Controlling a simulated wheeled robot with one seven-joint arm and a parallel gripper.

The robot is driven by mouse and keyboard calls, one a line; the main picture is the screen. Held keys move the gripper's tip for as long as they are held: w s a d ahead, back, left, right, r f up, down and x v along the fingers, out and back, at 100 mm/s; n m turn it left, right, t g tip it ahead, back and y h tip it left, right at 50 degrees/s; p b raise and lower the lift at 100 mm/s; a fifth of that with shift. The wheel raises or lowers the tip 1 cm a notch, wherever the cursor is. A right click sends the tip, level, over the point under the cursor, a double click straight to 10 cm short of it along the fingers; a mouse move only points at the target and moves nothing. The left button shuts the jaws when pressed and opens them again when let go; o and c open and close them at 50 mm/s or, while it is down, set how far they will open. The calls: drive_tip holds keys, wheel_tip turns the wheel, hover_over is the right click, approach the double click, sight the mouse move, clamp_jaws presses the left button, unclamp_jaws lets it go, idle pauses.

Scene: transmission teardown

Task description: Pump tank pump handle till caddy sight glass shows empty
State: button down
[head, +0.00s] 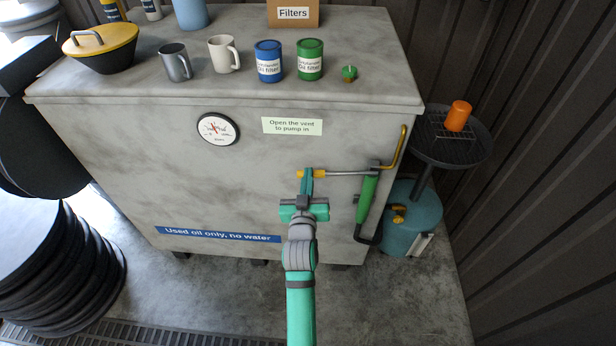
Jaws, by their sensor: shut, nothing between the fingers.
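The grey tank (120,160) fills the middle of the head view. On its right side is a green hand pump (367,195) with a steel rod running left to a yellow handle grip (319,174). My gripper (307,178) is shut and empty, its fingertips at the yellow grip and partly covering it; I cannot tell whether they touch. The teal caddy (428,212) stands on the floor to the right, with a round dark drain pan (470,149) above it. A pale strip on its front (423,246) may be the sight glass; its level is too small to read.
A small green-topped brass fitting (349,73) sits on the tank top near two filter cans, mugs and a yellow-lidded bowl. An orange cup (458,115) stands on the drain pan. A yellow pipe (401,150) rises beside the pump. A gauge (218,129) is on the tank front.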

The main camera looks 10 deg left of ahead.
drive_tip(key=s+r, duration=0.4)
drive_tip(key=s, duration=0.6)
drive_tip(key=shift+s+r, duration=0.15)
drive_tip(key=shift+s, duration=0.25)
idle(0.4)
drive_tip(key=s+d+f+g, duration=0.1)
drive_tip(key=s+d+f, duration=0.1)
drive_tip(key=s+f, duration=0.5)
drive_tip(key=s+d+f, duration=0.1)
drive_tip(key=s+f, duration=0.3)
drive_tip(key=s, duration=0.7)
drive_tip(key=s+d+m, duration=0.1)
drive_tip(key=s+d, duration=0.1)
drive_tip(key=s, duration=0.7)
drive_tip(key=s+d+r+m+g, duration=0.1)
drive_tip(key=s, duration=0.9)
drive_tip(key=shift+s+d+h, duration=0.3)
drive_tip(key=shift+d, duration=0.1)
